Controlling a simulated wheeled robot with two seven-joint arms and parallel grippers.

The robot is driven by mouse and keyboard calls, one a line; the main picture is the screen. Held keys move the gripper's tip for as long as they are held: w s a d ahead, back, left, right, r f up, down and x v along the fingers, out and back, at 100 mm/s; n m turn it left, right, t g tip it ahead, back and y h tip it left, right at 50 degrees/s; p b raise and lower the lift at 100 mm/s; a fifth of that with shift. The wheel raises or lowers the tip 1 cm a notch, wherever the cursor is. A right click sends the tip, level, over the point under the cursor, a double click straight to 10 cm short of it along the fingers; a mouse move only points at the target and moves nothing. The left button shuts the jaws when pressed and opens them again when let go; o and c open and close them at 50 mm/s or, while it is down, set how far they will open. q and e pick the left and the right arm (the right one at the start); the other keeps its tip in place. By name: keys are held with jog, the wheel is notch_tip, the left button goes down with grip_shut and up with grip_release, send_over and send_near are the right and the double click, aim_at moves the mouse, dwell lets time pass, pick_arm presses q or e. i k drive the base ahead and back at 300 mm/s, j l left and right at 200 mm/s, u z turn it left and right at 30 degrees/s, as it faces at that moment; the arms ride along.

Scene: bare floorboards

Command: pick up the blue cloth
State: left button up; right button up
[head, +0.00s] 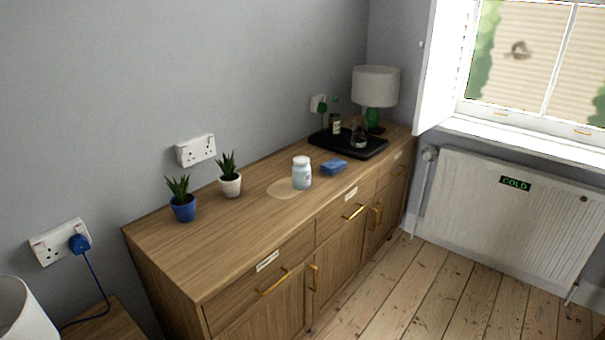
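A small folded blue cloth (334,167) lies on top of the wooden sideboard (205,256), near its front edge. It is just right of a white-capped jar (302,173) and in front of a black tray (368,150). Nothing lies on the cloth. Neither of my grippers shows in the head view.
A pale round patch (281,190) lies by the jar. The tray holds a dark bottle (335,124) and a glass vessel (358,138). A lamp (376,87) stands behind. Potted plants in blue (183,208) and white (230,186) stand left. Floorboards (405,290) are clear.

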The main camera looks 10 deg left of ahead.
aim_at(331, 168)
jog(key=u, duration=0.3)
jog(key=i+l+u, duration=0.6)
jog(key=l, duration=0.2)
jog(key=i+l, duration=0.25)
jog(key=i+l+u, duration=0.15)
jog(key=l, duration=0.25)
jog(key=i+l+u, duration=0.1)
jog(key=l, duration=0.25)
jog(key=i+l, duration=0.15)
jog(key=l, duration=0.2)
jog(key=i+l, duration=0.2)
jog(key=l, duration=0.2)
jog(key=i+l, duration=0.15)
jog(key=l, duration=0.2)
